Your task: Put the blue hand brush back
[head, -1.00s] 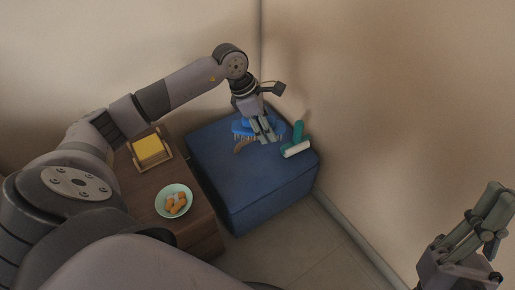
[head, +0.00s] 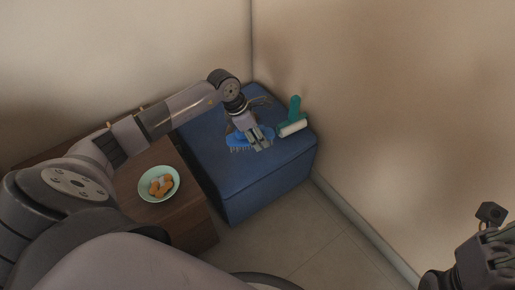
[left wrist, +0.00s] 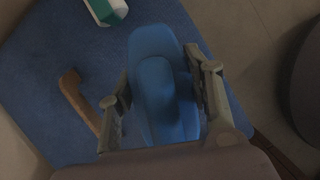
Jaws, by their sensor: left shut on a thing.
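The blue hand brush (head: 238,140) is in my left gripper (head: 261,141), over the top of the blue ottoman (head: 262,190). Its pale bristles point down in the head view. I cannot tell whether they touch the ottoman. In the left wrist view the brush (left wrist: 158,75) lies lengthwise between the two fingers of my left gripper (left wrist: 160,98). My right gripper (head: 490,240) is at the lower right edge of the head view, partly cut off, away from the ottoman. Its fingers do not show clearly.
A brown stick-like thing (left wrist: 78,98) lies on the ottoman. A pale green bowl (head: 158,196) with orange-brown pieces stands on the wooden table (head: 195,215). Walls close in the back and right.

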